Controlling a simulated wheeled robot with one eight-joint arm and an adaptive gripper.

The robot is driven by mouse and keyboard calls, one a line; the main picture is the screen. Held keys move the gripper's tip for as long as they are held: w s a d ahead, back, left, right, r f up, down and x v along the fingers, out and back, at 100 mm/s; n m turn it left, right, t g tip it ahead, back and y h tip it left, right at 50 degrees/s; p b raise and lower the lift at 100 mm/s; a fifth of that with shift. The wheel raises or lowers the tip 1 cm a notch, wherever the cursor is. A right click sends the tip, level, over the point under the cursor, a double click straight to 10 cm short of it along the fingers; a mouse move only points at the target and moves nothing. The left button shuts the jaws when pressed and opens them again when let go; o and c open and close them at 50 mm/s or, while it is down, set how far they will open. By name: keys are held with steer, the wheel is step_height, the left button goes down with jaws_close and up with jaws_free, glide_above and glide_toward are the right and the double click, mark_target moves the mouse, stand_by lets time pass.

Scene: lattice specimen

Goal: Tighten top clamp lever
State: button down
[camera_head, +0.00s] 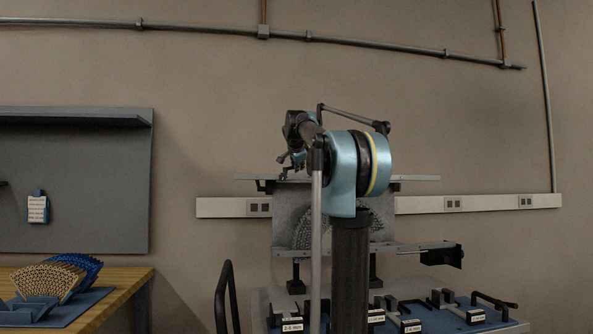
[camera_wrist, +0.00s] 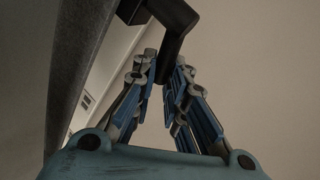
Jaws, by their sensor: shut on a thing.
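The black, bent top clamp lever (camera_wrist: 180,18) hangs down from the top of the wrist view. My gripper (camera_wrist: 167,68) is shut on its lower end, with one blue-and-grey finger on each side. In the head view my gripper (camera_head: 290,160) is small and partly hidden by my arm, at the left part of the top clamp bar (camera_head: 415,178). The lever cannot be told apart there. Below the bar, the grey lattice specimen plate (camera_head: 290,215) stands upright, its middle covered by my arm.
A lower clamp bar (camera_head: 405,248) with a black block (camera_head: 441,256) crosses the plate's lower part. A blue-topped bench (camera_head: 435,318) holds several black tools and labels. A wooden table (camera_head: 110,290) with orange and blue lattice pieces stands left. A dark bar runs close along the wrist view's left.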

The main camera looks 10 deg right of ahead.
steer(key=shift+s, duration=0.1)
stand_by(0.4)
steer(key=shift+s+m+g+h, duration=0.3)
steer(key=shift+s+m+h, duration=0.1)
steer(key=shift+m+h, duration=0.55)
steer(key=shift+s+m+g+h, duration=0.3)
steer(key=shift+s+m+h, duration=0.1)
steer(key=shift+m+h, duration=0.5)
steer(key=c, duration=1.5)
jaws_free()
steer(key=shift+c, duration=0.2)
steer(key=shift+s+a+r, duration=0.1)
steer(key=shift+v, duration=2.8)
steer(key=v, duration=1.2)
